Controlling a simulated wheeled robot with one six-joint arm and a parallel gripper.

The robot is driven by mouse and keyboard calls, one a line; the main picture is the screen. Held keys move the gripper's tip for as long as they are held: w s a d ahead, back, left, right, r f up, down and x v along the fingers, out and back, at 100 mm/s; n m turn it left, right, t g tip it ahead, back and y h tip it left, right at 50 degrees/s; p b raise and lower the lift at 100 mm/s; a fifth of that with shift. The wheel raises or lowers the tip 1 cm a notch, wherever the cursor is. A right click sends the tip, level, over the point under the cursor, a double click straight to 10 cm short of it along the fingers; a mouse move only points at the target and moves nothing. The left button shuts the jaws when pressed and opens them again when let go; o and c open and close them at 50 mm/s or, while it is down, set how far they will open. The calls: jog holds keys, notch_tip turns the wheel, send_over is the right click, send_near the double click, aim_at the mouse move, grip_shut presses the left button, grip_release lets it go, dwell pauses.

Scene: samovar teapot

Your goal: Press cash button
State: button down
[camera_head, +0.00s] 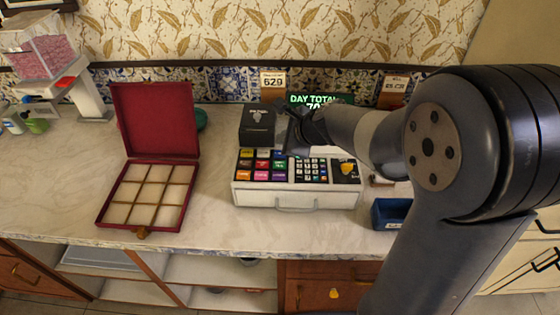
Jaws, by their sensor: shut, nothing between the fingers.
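The cash register (297,198) is a white box on the counter with a drawer handle at its front. Its top carries a block of coloured keys (262,165) on the left and a dark number pad (311,169) in the middle. A black key with a yellow mark (347,168) sits at the right. The labels are too small to read, so I cannot tell which one is the cash button. My gripper (291,145) is dark and shut, with nothing in it. It is over the back of the keys, near the middle; I cannot tell whether it touches them.
An open red box with compartments (150,180) stands to the left. A black printer-like box (257,127) and a "DAY TOTAL" display (320,100) stand behind the register. A small blue tray (390,214) lies to the right. Bare counter (215,220) shows between the red box and register.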

jog(key=shift+f+b, duration=0.5)
jog(key=shift+f, duration=0.5)
jog(key=shift+f, duration=0.1)
dwell(1.1)
jog(key=shift+f+b, duration=0.3)
jog(key=shift+b, duration=0.1)
